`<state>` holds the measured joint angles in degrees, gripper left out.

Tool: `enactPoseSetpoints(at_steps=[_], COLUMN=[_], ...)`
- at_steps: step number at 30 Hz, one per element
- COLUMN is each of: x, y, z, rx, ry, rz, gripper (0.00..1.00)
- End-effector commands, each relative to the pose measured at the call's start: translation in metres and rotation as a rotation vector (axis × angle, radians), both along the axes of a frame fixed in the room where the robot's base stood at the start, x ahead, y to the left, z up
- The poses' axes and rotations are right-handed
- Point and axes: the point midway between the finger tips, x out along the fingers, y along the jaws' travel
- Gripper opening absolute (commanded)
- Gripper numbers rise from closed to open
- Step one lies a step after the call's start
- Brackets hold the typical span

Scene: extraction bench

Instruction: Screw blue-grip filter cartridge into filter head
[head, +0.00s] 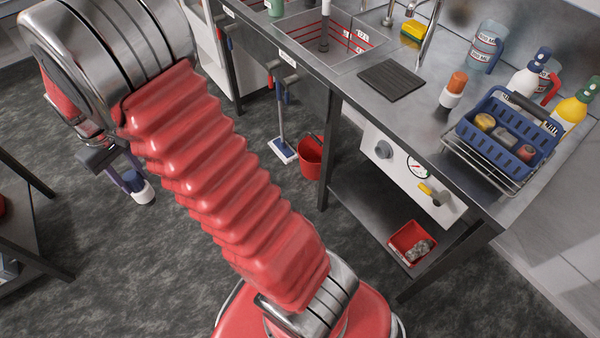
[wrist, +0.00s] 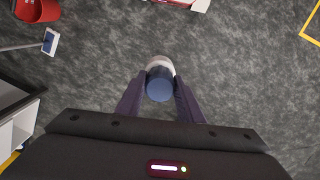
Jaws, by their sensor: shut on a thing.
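My gripper (head: 131,180) hangs over the open floor at the left in the head view, far from the bench. It also shows in the wrist view (wrist: 160,80). Its two dark fingers are shut on the filter cartridge, with its blue grip (wrist: 160,86) towards the wrist camera and its white body (head: 144,194) pointing away from the gripper. A white panel (head: 372,141) under the bench carries a dark round fitting (head: 383,149), a pressure gauge (head: 418,167) and a yellow-handled valve (head: 430,192). I cannot tell for sure which fitting is the filter head.
An orange-topped white cartridge (head: 453,90) stands on the bench beside a dark mat (head: 391,80). A blue caddy (head: 507,135) and bottles fill the right end. A red bucket (head: 309,156) and a brush (head: 283,150) are on the floor. The lower shelf holds a red bin (head: 410,241).

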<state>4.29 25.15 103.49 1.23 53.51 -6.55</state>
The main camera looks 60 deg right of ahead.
Motion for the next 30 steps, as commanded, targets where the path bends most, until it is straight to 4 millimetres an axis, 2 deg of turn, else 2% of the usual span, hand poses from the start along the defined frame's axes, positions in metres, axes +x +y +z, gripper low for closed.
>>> enactPoseSetpoints(at_steps=[1, 8, 15, 24, 30], x=[-0.007, -0.045, -0.096, -0.170, -0.216], y=[-0.015, -0.084, -0.162, -0.256, -0.309], z=[-0.009, -0.050, -0.086, -0.119, -0.135], rx=[0.008, 0.052, 0.099, 0.133, 0.112], ry=[0.017, 0.107, 0.239, 0.484, 0.678], rz=[0.002, 0.079, 0.212, 0.464, 0.656], gripper=[0.07, 0.07, 0.07, 0.07, 0.07])
